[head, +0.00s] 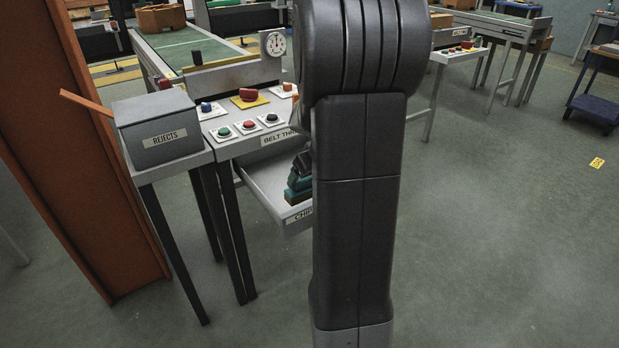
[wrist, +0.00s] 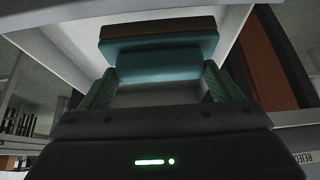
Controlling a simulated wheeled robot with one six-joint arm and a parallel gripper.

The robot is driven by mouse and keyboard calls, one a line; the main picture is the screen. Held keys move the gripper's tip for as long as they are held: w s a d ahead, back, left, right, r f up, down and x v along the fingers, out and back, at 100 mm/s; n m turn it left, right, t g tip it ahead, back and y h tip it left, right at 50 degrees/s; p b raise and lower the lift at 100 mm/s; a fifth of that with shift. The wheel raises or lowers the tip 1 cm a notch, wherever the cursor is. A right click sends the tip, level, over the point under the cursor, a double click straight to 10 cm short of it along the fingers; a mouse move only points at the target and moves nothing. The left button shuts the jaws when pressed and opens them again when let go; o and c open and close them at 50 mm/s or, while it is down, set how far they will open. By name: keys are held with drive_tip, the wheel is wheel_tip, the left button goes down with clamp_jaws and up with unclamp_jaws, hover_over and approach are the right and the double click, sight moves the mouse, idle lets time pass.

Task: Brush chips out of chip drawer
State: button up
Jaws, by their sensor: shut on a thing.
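The chip drawer (head: 262,192) is pulled open under the control panel, its front label partly hidden by my arm. My gripper (wrist: 158,82) is shut on a teal brush (wrist: 160,62) with a brown strip along its far edge. In the head view, teal parts of the gripper or brush (head: 298,184) show inside the drawer's outline, beside my arm; I cannot tell which. Pale drawer walls (wrist: 78,35) surround the brush in the wrist view. No chips can be made out. Whether the brush touches the drawer floor cannot be told.
A grey rejects box (head: 158,132) stands left of the panel with buttons (head: 248,127). An orange-brown post (head: 75,170) rises at far left. Table legs stand below the panel.

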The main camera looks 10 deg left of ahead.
drive_tip(key=shift+r+p, duration=1)
drive_tip(key=shift+r, duration=0.75)
drive_tip(key=shift+s+d, duration=0.1)
